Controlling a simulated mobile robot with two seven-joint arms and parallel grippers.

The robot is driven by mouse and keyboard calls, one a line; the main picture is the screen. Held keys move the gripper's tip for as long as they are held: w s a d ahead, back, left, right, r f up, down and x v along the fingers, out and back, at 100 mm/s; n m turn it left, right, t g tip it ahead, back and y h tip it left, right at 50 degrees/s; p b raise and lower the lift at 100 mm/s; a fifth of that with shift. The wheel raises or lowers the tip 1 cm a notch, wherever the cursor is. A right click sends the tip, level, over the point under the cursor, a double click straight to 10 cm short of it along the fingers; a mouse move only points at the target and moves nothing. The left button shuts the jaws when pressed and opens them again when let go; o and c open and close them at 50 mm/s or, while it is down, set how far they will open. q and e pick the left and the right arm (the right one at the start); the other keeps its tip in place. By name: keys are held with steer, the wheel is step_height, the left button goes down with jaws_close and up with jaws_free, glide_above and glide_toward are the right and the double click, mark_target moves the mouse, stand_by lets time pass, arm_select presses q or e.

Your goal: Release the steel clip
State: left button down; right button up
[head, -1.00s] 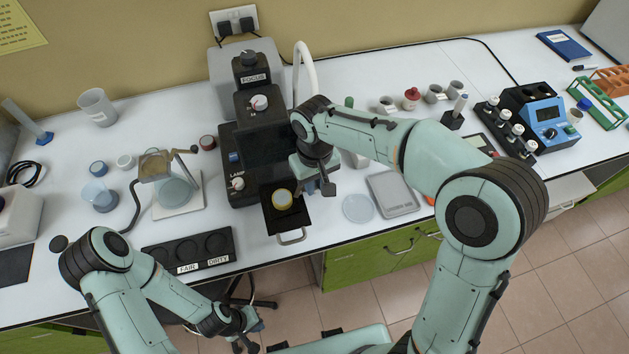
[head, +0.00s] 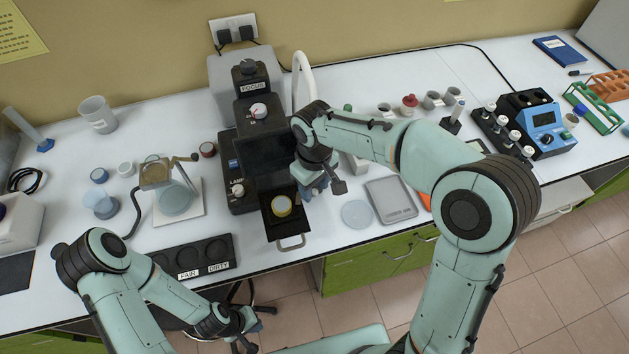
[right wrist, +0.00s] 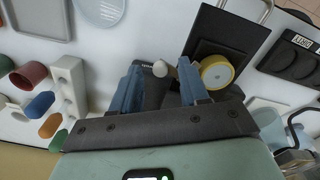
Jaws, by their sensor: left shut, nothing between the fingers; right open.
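A round sample dish with a yellow rim (head: 282,206) sits on the black pull-out stage (head: 286,228) of the dark microscope-like instrument (head: 258,138). The dish (right wrist: 216,72) also shows in the right wrist view, just beyond the right-hand finger. My right gripper (right wrist: 160,88) is open beside the stage. A small grey knob (right wrist: 160,68) and a pale rod-like piece (right wrist: 184,70) show between its fingertips. I cannot tell whether either is the steel clip, or whether a finger touches it. In the head view, my right wrist hides this spot. My left gripper (head: 246,342) is shut and empty in front of the bench.
A black holder labelled FAIR and DIRTY (head: 192,258) lies left of the stage. A grey tray (head: 391,200) and a pale disc (head: 357,214) lie right of it. A lamp-like stand (head: 157,173) stands on a white plate.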

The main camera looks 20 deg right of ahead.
mark_target(314, 190)
arm_select(q)
steer(key=shift+w+r+p, duration=0.65)
steer(key=shift+w+r, duration=0.25)
steer(key=shift+w, duration=0.15)
arm_select(e)
step_height(314, 190, up, 13)
steer(key=shift+r, duration=0.2)
